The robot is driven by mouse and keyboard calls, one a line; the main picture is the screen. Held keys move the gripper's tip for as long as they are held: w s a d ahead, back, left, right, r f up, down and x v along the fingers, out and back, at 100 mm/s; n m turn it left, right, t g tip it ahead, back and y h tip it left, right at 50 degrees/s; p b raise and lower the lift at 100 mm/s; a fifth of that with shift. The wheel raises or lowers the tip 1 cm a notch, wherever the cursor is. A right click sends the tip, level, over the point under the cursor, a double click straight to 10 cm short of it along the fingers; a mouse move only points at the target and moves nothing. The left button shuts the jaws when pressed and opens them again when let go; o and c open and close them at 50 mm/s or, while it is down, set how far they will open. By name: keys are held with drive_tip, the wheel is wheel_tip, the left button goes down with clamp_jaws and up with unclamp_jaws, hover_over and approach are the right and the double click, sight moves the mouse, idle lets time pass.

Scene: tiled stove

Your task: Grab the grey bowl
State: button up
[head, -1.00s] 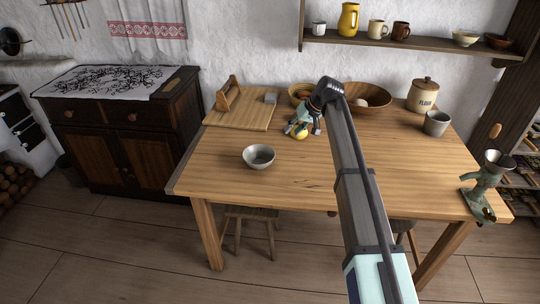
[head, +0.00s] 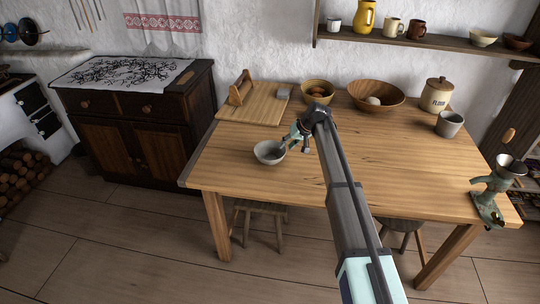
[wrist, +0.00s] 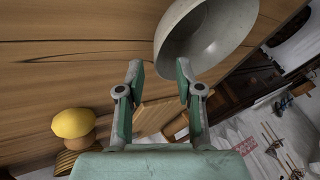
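The grey bowl (head: 262,155) stands upright on the wooden table, near its front left part. It also shows in the wrist view (wrist: 205,40), at the top right, beyond the fingertips. My gripper (head: 295,147) is just right of the bowl, with one finger close to its right rim. In the wrist view my gripper (wrist: 160,72) has its two fingers apart with nothing between them. The right fingertip overlaps the bowl's lower edge there; I cannot tell whether they touch.
A yellow rounded thing (wrist: 73,123) is at lower left in the wrist view. A cutting board (head: 250,110), an egg bowl (head: 317,88), a wide wooden bowl (head: 377,94), a flour jar (head: 437,97), a grey cup (head: 449,124) and a grinder (head: 490,195) stand on the table (head: 400,175).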

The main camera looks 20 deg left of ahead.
sight(284, 148)
drive_tip(key=shift+p+x, duration=0.45)
drive_tip(key=shift+x, duration=1.5)
clamp_jaws()
drive_tip(key=shift+r, duration=0.1)
